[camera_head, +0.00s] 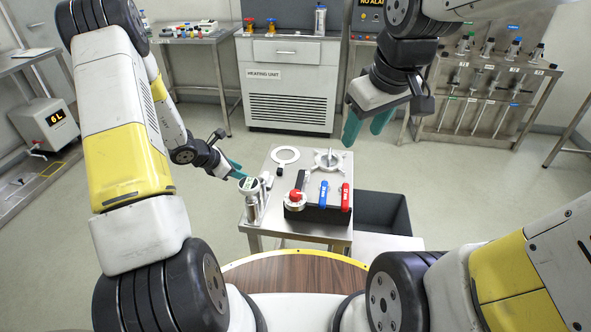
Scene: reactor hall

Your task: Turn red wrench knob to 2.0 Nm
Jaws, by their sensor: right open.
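A small metal table (280,233) stands in front of me. On its right half is a black block holding a blue-handled wrench (322,194) and a red-handled wrench (345,197), both upright. A red knob (295,196) on a round metal piece sits at the block's left. A silver device with a round display (251,184) stands at the table's left edge; its reading is too small to tell. My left gripper (236,171) has its teal fingertips close by this device; contact and jaw gap are unclear. My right gripper (366,126) is open and empty, above and behind the table's right side.
A white ring (286,155) and a metal flange with a handle (328,160) lie at the table's back. A dark open bin (384,212) stands to the right. The heating unit (290,85) and a tool rack (485,90) stand behind, with clear floor between.

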